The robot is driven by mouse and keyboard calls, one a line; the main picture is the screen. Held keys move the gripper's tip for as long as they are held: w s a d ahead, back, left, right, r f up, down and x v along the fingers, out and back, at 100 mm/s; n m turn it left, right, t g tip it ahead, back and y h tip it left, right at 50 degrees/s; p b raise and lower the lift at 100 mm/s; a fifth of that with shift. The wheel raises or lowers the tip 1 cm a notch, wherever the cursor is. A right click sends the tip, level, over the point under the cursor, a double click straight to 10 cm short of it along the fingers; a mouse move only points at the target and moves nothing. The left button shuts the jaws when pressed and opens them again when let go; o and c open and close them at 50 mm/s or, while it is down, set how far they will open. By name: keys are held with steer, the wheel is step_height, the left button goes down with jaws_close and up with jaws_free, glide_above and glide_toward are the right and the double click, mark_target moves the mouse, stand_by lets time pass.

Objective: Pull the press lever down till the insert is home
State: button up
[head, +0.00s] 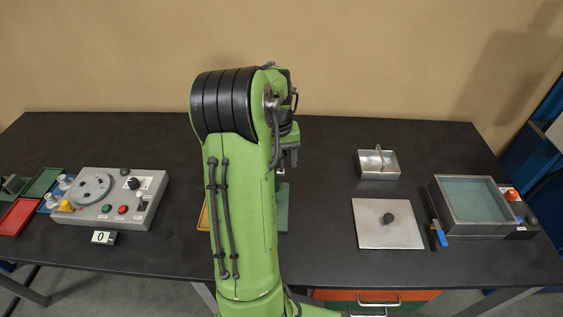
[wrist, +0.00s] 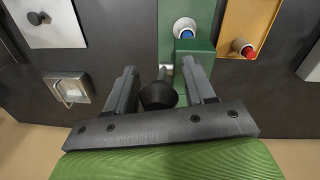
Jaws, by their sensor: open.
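In the wrist view my gripper (wrist: 160,68) is open, its two grey fingers apart. A round black knob (wrist: 158,96), which looks like the press lever's handle, shows between the fingers, with gaps on both sides. A short metal rod (wrist: 166,70) shows just beyond it. The green press (wrist: 194,58) stands beside the right finger on a green base (wrist: 172,14). A blue-topped piece in a pale ring (wrist: 185,29), perhaps the insert, is at the press. How deep it sits cannot be told. In the head view my arm hides most of the press; the green base's edge (head: 283,208) shows.
A yellow plate (wrist: 257,14) with a red-topped piece (wrist: 242,47) lies beside the press. In the head view a metal plate with a knob (head: 388,224), a small metal tray (head: 378,164) and a grey basin (head: 434,193) stand right; a control box (head: 107,196) stands left.

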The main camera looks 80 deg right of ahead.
steer(key=shift+f, duration=0.4)
steer(key=shift+c, duration=0.3)
steer(key=shift+r, duration=0.1)
jaws_close()
